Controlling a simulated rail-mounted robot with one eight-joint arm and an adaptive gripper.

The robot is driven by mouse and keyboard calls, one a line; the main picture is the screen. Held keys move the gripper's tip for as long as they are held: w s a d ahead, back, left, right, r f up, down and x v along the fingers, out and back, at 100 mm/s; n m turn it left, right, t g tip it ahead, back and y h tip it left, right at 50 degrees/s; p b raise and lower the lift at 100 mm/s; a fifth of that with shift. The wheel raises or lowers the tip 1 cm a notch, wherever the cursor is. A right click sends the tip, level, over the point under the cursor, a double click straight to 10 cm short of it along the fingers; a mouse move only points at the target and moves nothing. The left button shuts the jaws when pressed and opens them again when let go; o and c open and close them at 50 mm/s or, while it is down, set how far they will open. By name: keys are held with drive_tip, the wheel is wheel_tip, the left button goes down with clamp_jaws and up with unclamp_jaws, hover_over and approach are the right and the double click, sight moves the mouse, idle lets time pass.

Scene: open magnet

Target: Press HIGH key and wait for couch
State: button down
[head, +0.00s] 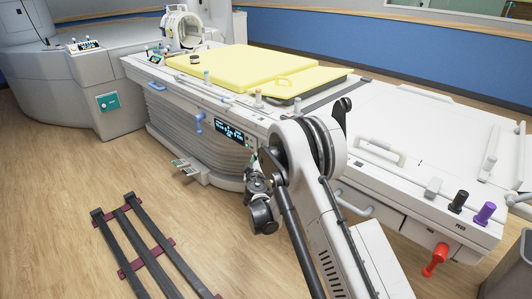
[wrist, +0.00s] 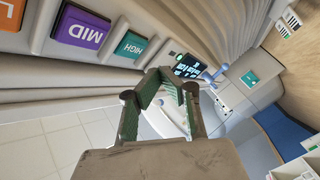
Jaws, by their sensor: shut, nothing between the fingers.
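In the wrist view the teal HIGH key (wrist: 131,45) sits on the couch's pale side panel, beside the purple MID key (wrist: 80,27) and an orange key (wrist: 12,10). My gripper (wrist: 162,80) is shut and empty. In the picture its fingertips are right of and below the HIGH key; I see no contact with it. In the head view my gripper (head: 254,163) is by the couch side, small and partly hidden by my arm. The couch (head: 395,105) has a yellow pad (head: 235,68). I cannot make out the keys in the head view.
A lit display (head: 230,132) is on the couch side, also in the wrist view (wrist: 187,66). A blue handle (head: 198,122) and a floor pedal (head: 186,168) stand nearby. A red handle (head: 436,260) juts out at the right. Dark floor rails (head: 140,245) lie at the left.

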drive_tip(key=shift+w+d, duration=0.9)
drive_tip(key=shift+w+d, duration=0.15)
idle(0.9)
drive_tip(key=shift+w+d, duration=0.15)
drive_tip(key=shift+w, duration=0.05)
